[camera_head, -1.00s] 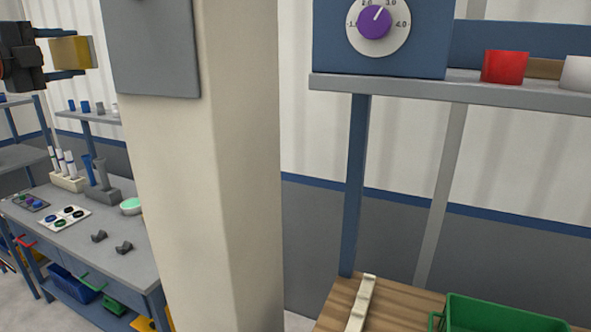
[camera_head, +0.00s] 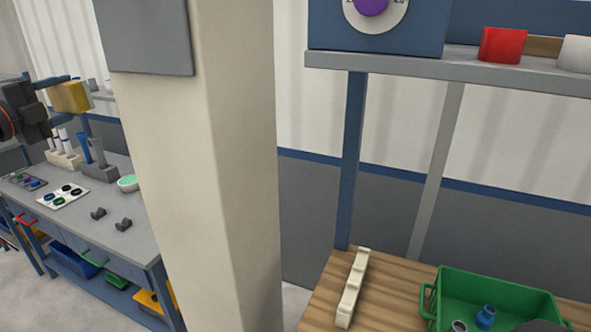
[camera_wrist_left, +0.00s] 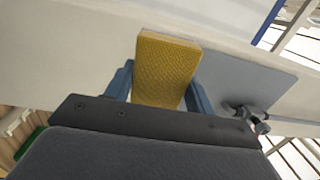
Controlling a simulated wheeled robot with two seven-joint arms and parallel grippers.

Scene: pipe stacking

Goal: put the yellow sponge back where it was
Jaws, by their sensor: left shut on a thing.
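The yellow sponge (camera_head: 71,96) is held in the air at the upper left of the head view, in front of the workbench area. My left gripper (camera_head: 62,95) is shut on it, with one finger on each side. The sponge also shows in the left wrist view (camera_wrist_left: 166,70), between the two blue fingers of my left gripper (camera_wrist_left: 160,90). Nothing lies under the sponge within touch that I can see. My right gripper is not in clear view.
A pale pillar (camera_head: 205,200) stands between the left bench (camera_head: 75,210) and the wooden table (camera_head: 320,300). On the table are a cream rack (camera_head: 353,288) and a green crate (camera_head: 490,285) holding pipe pieces.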

